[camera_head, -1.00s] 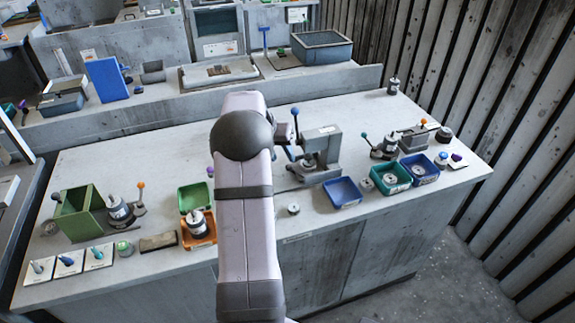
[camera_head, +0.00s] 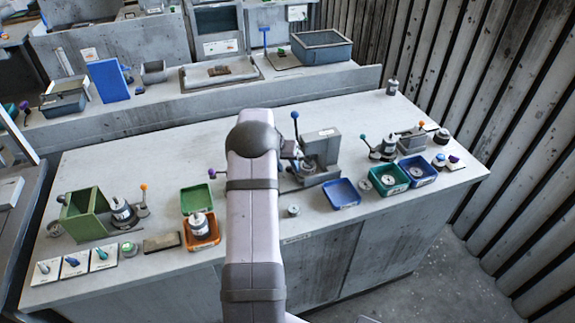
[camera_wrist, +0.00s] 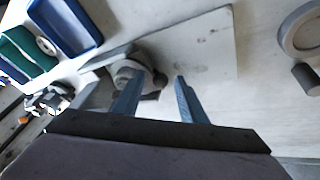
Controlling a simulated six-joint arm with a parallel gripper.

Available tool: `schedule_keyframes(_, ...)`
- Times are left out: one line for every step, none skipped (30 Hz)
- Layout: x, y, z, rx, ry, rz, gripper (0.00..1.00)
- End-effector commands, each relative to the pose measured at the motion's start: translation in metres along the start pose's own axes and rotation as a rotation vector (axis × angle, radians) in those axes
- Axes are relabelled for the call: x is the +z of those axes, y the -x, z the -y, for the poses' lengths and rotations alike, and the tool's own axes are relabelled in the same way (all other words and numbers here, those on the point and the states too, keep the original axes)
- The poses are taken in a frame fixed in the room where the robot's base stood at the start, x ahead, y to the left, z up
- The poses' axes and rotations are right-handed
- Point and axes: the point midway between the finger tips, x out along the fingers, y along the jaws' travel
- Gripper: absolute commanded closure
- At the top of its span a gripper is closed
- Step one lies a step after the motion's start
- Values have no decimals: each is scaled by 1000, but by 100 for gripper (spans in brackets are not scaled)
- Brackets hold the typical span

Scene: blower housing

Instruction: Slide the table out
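A grey bench fixture (camera_head: 320,155) with an upright block and a blue-knobbed lever (camera_head: 295,116) stands mid-bench in the head view, just right of my arm. I cannot tell which part of it is the sliding table. A purple-knobbed lever (camera_head: 212,173) shows left of my arm. My gripper (camera_wrist: 155,88) shows in the wrist view with its two blue-grey fingers apart and nothing clearly held. A round grey metal part with a dark knob (camera_wrist: 133,74) lies by the left finger; contact is unclear.
A blue tray (camera_head: 342,195), a green tray (camera_head: 388,181) and another blue tray (camera_head: 418,172) lie right of the fixture. An orange tray (camera_head: 201,236) with a metal part and a green tray (camera_head: 194,199) lie left of my arm. A small round part (camera_head: 293,210) sits near the front edge.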

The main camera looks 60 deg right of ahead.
Motion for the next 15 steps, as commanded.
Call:
schedule_keyframes(0,-1,0,0,0,0,62)
schedule_keyframes(0,-2,0,0,0,0,62)
schedule_keyframes(0,-2,0,0,0,-1,62)
schedule_keyframes(0,-2,0,0,0,-1,62)
schedule_keyframes(0,-2,0,0,0,-1,62)
schedule_keyframes(0,-2,0,0,0,-1,62)
schedule_keyframes(0,-2,0,0,0,-1,62)
schedule_keyframes(0,-2,0,0,0,-1,62)
schedule_keyframes(0,-2,0,0,0,-1,62)
schedule_keyframes(0,-2,0,0,0,-1,69)
schedule_keyframes(0,-2,0,0,0,-1,76)
schedule_keyframes(0,-2,0,0,0,-1,86)
schedule_keyframes(0,-2,0,0,0,0,93)
schedule_keyframes(0,-2,0,0,0,-1,100)
schedule_keyframes(0,-2,0,0,0,0,100)
